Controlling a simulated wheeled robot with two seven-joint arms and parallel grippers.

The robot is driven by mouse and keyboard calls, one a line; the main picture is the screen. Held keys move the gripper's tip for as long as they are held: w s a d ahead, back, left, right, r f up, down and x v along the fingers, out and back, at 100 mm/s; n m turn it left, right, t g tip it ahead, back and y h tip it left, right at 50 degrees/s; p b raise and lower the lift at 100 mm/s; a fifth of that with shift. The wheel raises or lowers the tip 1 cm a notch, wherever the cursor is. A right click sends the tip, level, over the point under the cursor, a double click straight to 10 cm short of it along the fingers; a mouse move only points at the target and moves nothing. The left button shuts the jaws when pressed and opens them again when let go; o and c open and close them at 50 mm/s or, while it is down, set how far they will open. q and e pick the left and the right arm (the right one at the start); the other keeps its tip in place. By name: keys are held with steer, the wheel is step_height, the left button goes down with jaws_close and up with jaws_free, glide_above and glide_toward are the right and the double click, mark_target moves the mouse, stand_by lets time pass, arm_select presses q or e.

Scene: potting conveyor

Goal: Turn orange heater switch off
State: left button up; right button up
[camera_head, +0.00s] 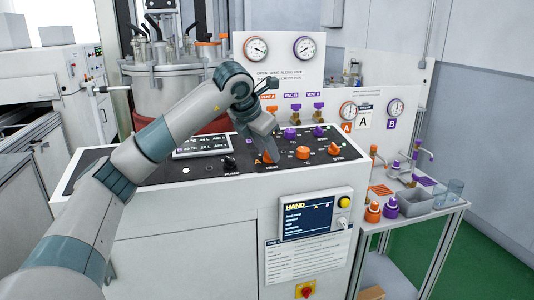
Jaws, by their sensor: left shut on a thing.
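My left gripper (268,152) points down onto the black control panel (200,168), just above the "HEAT" label. It is shut on the orange heater switch (267,158). The fingers cover most of that switch, so its setting cannot be read. An orange knob (303,152) stands to the right of the gripper, and another orange knob (335,148) is farther right above the "STIR" label. My right gripper is not in view.
A black knob (230,162) stands left above "PUMP". A screen reading "HAND" (307,217) is on the cabinet front, with a red switch (305,290) below. A side table (430,212) holds bottles and a grey tray (417,203).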

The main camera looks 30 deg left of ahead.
arm_select(q)
steer(key=shift+n, duration=0.3)
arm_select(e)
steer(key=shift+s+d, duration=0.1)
arm_select(q)
steer(key=o, duration=1.1)
steer(key=shift+c, duration=0.2)
steer(key=shift+r, duration=0.2)
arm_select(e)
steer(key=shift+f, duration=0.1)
arm_select(q)
steer(key=shift+s+r, duration=0.2)
steer(key=b+v, duration=0.1)
steer(key=v, duration=1.5)
steer(key=shift+r, duration=0.25)
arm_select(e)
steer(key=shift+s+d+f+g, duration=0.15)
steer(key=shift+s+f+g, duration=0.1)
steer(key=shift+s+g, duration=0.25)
arm_select(q)
steer(key=shift+s, duration=0.15)
